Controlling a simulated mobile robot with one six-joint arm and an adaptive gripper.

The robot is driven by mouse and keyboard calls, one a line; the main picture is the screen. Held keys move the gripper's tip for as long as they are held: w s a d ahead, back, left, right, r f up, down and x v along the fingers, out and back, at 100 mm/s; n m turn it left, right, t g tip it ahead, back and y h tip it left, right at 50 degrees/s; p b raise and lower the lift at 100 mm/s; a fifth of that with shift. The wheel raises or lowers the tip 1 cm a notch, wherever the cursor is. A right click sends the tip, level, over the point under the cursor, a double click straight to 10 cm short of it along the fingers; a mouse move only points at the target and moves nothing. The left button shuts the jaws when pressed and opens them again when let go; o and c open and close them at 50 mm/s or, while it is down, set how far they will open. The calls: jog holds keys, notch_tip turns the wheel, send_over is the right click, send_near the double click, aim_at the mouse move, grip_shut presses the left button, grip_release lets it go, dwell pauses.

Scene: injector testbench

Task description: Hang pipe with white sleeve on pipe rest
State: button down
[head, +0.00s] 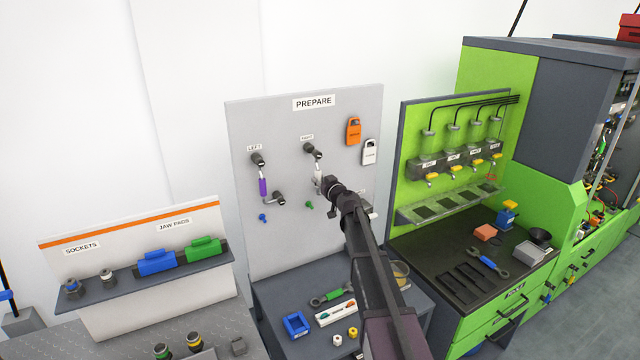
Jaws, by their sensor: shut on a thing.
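The pipe with the white sleeve (319,173) is at the grey PREPARE board (300,235), under the RIGHT label. Its dark upper end fitting (312,150) shows at the board; I cannot tell whether it touches. My gripper (322,186) is shut on this pipe at its lower part, and hides its lower end. A second pipe with a purple sleeve (263,187) is on the board under the LEFT label, with a dark fitting at each end. No pipe rest can be made out for certain; my arm covers the board's lower right part.
An orange padlock-shaped tag (353,131) and a white one (369,152) hang at the board's upper right. The green test bench (480,120) stands close on the right.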

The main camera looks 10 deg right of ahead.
aim_at(320, 179)
jog(key=shift+x, duration=1.35)
jog(key=shift+w, duration=0.2)
dwell(0.4)
jog(key=shift+c, duration=2)
grip_release()
jog(key=shift+r, duration=0.1)
jog(key=shift+s, duration=0.15)
